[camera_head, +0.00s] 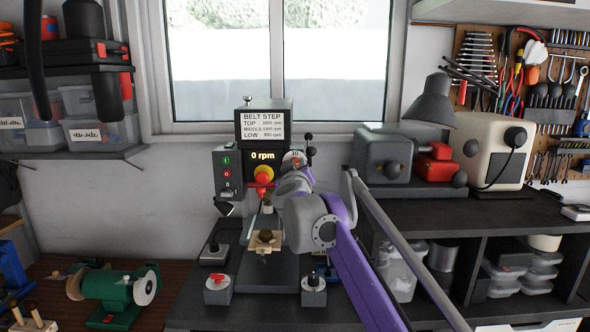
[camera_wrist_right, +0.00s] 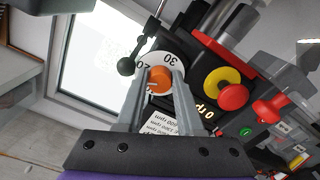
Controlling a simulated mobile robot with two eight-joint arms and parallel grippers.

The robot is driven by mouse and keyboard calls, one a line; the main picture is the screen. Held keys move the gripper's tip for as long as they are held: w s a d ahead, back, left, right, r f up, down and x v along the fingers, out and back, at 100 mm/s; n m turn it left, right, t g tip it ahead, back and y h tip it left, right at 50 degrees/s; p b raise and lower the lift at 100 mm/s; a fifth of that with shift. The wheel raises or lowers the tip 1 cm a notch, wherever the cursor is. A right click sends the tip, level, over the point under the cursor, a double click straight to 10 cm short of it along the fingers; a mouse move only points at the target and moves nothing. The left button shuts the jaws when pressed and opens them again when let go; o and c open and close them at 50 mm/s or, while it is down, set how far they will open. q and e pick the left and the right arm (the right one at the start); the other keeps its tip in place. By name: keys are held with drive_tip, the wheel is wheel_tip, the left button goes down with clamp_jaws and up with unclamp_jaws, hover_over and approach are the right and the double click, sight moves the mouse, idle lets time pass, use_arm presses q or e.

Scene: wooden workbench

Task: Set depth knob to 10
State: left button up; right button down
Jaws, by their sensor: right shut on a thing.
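The depth knob (camera_wrist_right: 160,80) is orange and sits in front of a white dial (camera_wrist_right: 168,60) marked with 20 and 30 in the right wrist view. Other dial numbers are hidden or too small to read. A pale mark shows near the knob's edge, but I cannot tell which number it points to. My right gripper (camera_wrist_right: 161,85) is shut on the knob, one finger on each side. My left gripper is not in view.
A yellow and red stop button (camera_head: 264,173) is close beside the knob, with a 0 rpm display above it. A small wooden piece (camera_head: 262,244) lies on the press table below. Two small switch boxes (camera_head: 217,292) (camera_head: 313,291) stand in front. A green grinder (camera_head: 110,290) is at left.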

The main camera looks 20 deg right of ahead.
drive_tip(key=n+b, duration=0.1)
drive_tip(key=n, duration=1.1)
drive_tip(key=shift+d+r+n, duration=0.1)
drive_tip(key=shift+r+n, duration=0.05)
drive_tip(key=shift+n, duration=0.15)
idle(0.4)
drive_tip(key=c, duration=0.5)
unclamp_jaws()
drive_tip(key=b+v, duration=0.2)
drive_tip(key=v, duration=0.9)
